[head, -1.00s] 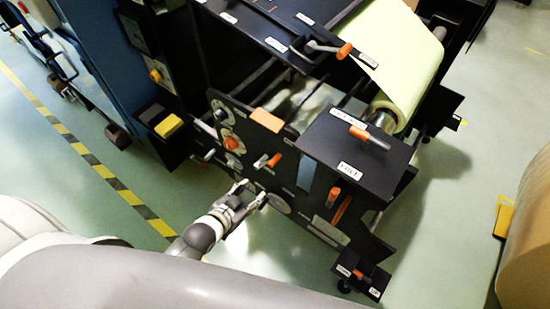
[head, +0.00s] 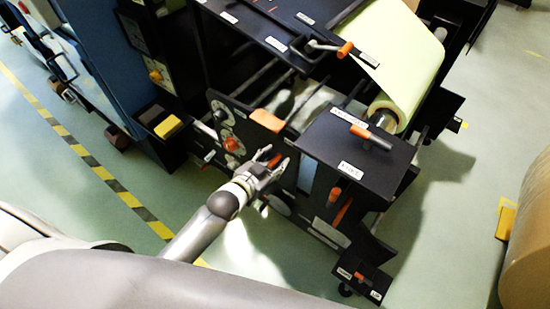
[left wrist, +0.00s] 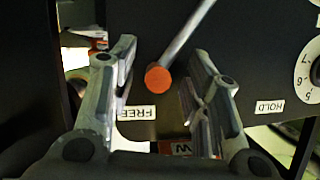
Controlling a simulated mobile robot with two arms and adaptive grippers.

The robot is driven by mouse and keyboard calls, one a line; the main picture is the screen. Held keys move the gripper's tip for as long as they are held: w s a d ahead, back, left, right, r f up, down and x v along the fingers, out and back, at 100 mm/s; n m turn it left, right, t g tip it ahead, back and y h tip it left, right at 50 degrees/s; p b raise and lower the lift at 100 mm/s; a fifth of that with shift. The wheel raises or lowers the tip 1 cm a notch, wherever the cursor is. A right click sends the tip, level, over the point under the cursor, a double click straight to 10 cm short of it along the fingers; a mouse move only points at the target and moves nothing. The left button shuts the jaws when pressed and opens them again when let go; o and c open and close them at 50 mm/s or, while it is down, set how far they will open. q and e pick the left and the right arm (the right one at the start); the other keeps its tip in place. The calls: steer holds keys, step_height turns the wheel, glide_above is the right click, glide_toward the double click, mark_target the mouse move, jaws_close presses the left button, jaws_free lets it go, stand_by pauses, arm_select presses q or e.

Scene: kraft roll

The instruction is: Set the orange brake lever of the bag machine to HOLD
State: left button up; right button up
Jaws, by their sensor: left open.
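The brake lever (left wrist: 158,77) has a grey rod and an orange end. In the left wrist view the rod slants down from the upper right, and its orange end is nearer the FREE label (left wrist: 137,113) than the HOLD label (left wrist: 264,107). My left gripper (left wrist: 160,90) is open, with one finger on each side of the orange end and gaps beside it. In the head view my left gripper (head: 271,166) is at the black side panel of the bag machine (head: 322,195), partly covering the lever. My right gripper is not in view.
A white dial (left wrist: 313,75) sits right of the lever. An orange knob (head: 233,145) and an orange pad (head: 267,120) are close by on the panel. Another orange-ended crank (head: 345,49) is higher up. A brown roll (head: 528,235) stands at the right.

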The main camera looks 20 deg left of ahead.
arm_select(q)
steer(key=shift+x, duration=0.75)
steer(key=shift+c, duration=0.3)
jaws_close()
